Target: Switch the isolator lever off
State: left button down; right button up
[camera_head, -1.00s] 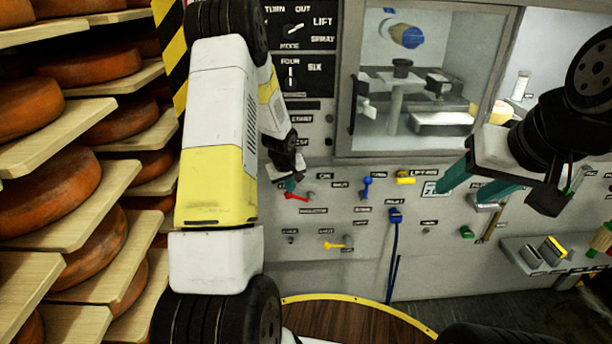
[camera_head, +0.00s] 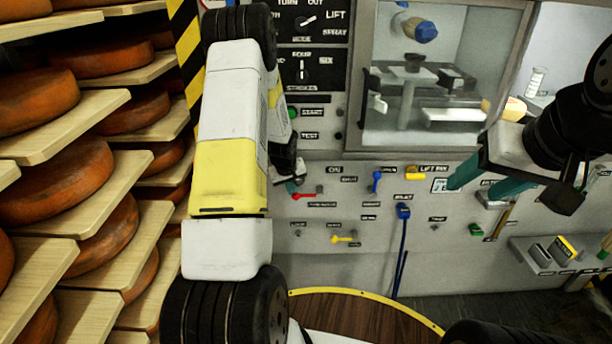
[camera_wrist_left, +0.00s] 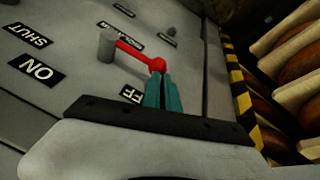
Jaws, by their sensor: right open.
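The red isolator lever (camera_head: 304,195) is on the grey panel, left of centre. In the left wrist view, the lever (camera_wrist_left: 135,54) runs from a grey pivot to a red ball end, which lies by a partly covered label reading "FF". The "ON" label (camera_wrist_left: 37,70) is away from that end. My left gripper (camera_head: 291,187) is at the lever's left end. In the left wrist view, its teal fingers (camera_wrist_left: 160,76) are together, with their tips at the red ball; whether they touch it is unclear. My right gripper (camera_head: 466,190) is open and empty, in front of the panel's right part.
Other controls sit nearby: a yellow handle (camera_head: 344,239), a blue lever (camera_head: 376,181), a yellow lift pin (camera_head: 416,173) and a blue cable (camera_head: 404,235). Shelves with cheese wheels (camera_head: 68,183) stand close on the left. A small shelf (camera_head: 530,259) juts out at right.

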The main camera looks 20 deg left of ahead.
pick_arm(q)
jog(key=shift+s+a+f, duration=0.1)
jog(key=shift+s+f, duration=0.1)
jog(key=shift+f, duration=0.1)
jog(key=v, duration=0.8)
jog(key=shift+w+r, duration=0.2)
jog(key=shift+w, duration=0.05)
